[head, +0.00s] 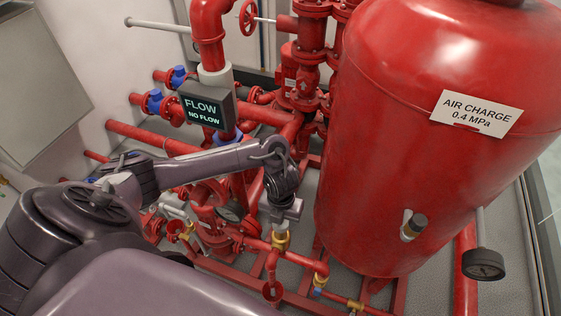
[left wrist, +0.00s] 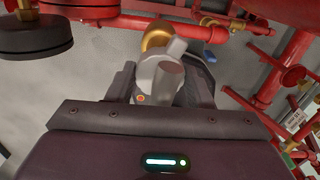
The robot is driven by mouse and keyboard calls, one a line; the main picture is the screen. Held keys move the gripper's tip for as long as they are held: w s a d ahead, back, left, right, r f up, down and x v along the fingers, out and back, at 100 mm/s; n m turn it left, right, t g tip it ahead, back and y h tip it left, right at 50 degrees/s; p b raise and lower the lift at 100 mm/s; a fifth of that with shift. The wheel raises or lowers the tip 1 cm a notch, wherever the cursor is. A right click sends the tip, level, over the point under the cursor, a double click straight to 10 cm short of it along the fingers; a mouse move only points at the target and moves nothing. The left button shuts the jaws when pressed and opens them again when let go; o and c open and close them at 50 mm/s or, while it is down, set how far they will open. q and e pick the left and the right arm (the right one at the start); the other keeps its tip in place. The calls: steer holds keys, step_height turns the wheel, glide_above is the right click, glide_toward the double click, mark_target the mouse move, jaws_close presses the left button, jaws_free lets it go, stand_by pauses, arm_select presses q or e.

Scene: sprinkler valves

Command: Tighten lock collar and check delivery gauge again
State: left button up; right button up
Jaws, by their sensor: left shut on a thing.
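My left gripper (head: 284,208) reaches down among the red pipes in the head view. In the left wrist view, my left gripper (left wrist: 161,84) is shut on a silver-grey collar-like part (left wrist: 160,74), with a brass fitting (left wrist: 156,37) just beyond it. In the head view a brass fitting (head: 281,240) shows just below the gripper; the held part is mostly hidden by the fingers. A small dark-rimmed gauge (head: 232,211) sits left of the gripper, and another gauge (head: 483,264) hangs at the right below the tank; neither reading is legible. My right gripper is not in view.
A large red tank (head: 400,190) labelled AIR CHARGE 0.4 MPa stands close on the right. A display (head: 206,109) reads FLOW, NO FLOW. Red pipes crowd around the gripper. A dark round body (left wrist: 36,36) is at the upper left of the wrist view.

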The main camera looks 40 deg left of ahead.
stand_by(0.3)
arm_select(q)
steer(key=shift+f+m+b, duration=0.15)
steer(key=shift+m+b, duration=0.45)
steer(key=shift+m, duration=0.1)
steer(key=shift+m+b, duration=0.7)
steer(key=shift+m, duration=0.2)
